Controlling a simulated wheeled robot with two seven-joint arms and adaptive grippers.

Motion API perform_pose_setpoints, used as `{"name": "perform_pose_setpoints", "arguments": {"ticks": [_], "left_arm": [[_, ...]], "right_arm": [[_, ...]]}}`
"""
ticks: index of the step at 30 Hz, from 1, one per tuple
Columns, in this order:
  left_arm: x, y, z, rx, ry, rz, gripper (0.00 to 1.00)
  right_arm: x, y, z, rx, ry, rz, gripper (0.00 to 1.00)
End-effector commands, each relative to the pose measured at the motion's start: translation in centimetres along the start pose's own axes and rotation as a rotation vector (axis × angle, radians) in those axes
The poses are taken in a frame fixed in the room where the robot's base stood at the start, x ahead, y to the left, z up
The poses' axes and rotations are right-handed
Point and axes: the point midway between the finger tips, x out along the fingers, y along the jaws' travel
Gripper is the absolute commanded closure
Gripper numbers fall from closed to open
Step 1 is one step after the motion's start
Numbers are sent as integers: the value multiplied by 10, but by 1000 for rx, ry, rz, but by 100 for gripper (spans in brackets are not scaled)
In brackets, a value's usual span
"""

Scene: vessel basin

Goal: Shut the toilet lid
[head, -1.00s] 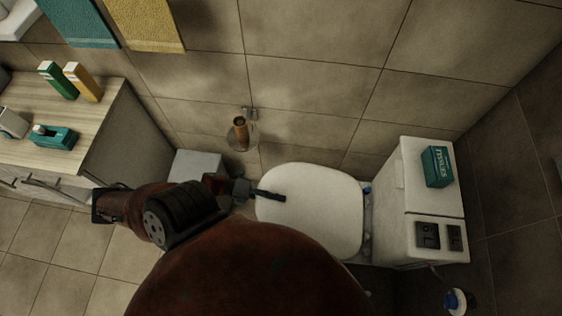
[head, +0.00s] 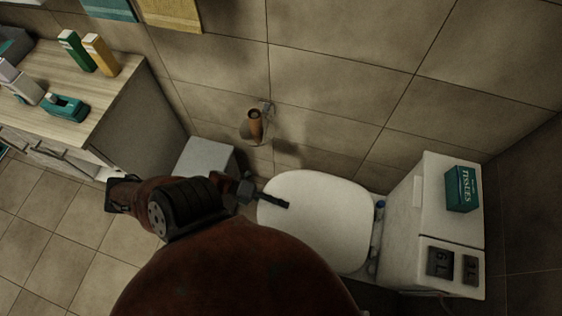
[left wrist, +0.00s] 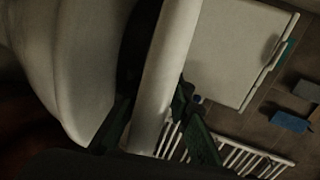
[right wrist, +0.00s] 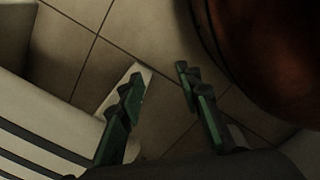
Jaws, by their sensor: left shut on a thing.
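The white toilet lid (head: 325,225) shows from above in the head view, in front of the cistern. My left gripper (head: 270,200) is at its rounded left edge, with one dark finger lying over the top. In the left wrist view the lid (left wrist: 168,70) shows edge-on between the two fingers of my left gripper (left wrist: 160,130), which is shut on it. The white toilet bowl (left wrist: 75,65) is to the left there, with a dark gap between it and the lid. My right gripper (right wrist: 158,78) is open and empty above the floor tiles.
The cistern (head: 405,235) carries a teal tissue box (head: 463,188) and flush buttons. A brown roll (head: 254,124) hangs on the wall. A grey bin (head: 205,160) and a wooden-topped cabinet (head: 110,90) stand left. Floor at lower left is clear.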

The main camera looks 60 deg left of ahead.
Motion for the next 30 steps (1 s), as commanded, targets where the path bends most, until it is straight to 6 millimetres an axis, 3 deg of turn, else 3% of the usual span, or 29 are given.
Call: {"name": "perform_pose_setpoints", "arguments": {"ticks": [4, 5, 10, 22, 30], "left_arm": [[-3, 5, 1, -2, -5, 15, 100], [-3, 5, 1, -2, -5, 15, 79], [-2, 3, 1, -1, -4, 10, 68], [-9, 1, 0, -1, -2, 4, 68], [-60, 3, 0, -3, -4, 11, 68]], "right_arm": [[0, 0, 0, 0, 0, 0, 68], [0, 0, 0, 0, 0, 0, 68], [0, 0, 0, 0, 0, 0, 68], [1, 0, 0, -1, 1, 1, 68], [0, 0, 0, -1, 1, 0, 68]]}}
